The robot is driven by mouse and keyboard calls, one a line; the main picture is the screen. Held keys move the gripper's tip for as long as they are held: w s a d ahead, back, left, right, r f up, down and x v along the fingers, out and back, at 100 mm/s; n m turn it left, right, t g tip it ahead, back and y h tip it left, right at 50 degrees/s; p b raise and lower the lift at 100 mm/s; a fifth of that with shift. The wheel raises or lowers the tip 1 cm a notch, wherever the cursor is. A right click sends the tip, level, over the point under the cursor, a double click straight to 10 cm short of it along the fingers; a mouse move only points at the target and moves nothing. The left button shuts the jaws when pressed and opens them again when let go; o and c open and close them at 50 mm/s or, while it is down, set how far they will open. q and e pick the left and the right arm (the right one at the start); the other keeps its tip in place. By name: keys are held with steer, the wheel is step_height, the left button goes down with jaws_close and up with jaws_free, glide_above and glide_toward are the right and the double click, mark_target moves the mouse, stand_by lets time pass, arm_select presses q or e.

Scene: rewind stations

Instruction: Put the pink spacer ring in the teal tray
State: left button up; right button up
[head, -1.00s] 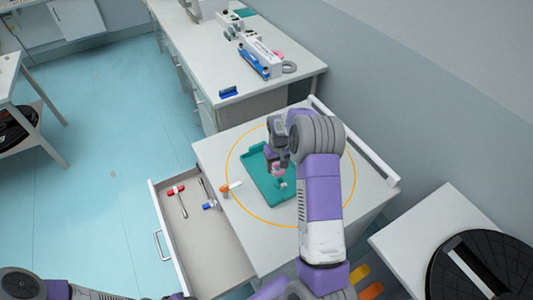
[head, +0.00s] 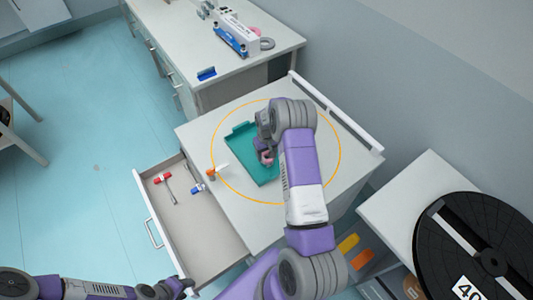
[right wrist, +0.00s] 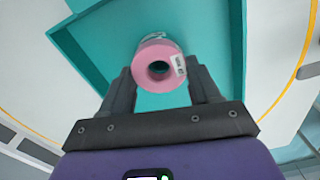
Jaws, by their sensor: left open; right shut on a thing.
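The pink spacer ring (head: 267,158) is held by my right gripper (head: 265,150) over the teal tray (head: 238,141). In the right wrist view the pink ring (right wrist: 143,76) sits between the two dark fingers of my right gripper (right wrist: 160,84), with its hole facing the camera and a white label on its side. The teal tray (right wrist: 90,38) lies behind it; I cannot tell whether the ring touches it. My left gripper (head: 180,287) is open and empty at the bottom left of the head view, away from the tray.
The tray stands on a white cabinet top, inside an orange circle. An open drawer (head: 205,240) with red- and blue-ended tools juts out at the left. An orange-handled tool (head: 212,174) lies near the top's left edge. A large black reel (head: 480,240) is at the right.

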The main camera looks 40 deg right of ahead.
steer(key=shift+f, duration=0.1)
steer(key=o, duration=0.6)
steer(key=shift+f+b, duration=0.1)
steer(key=shift+b, duration=0.2)
steer(key=o, duration=0.5)
steer(key=shift+c, duration=0.2)
steer(key=shift+r, duration=0.2)
steer(key=shift+r+p, duration=0.25)
steer(key=shift+p, duration=0.25)
step_height(320, 180, up, 12)
steer(key=shift+p, duration=0.3)
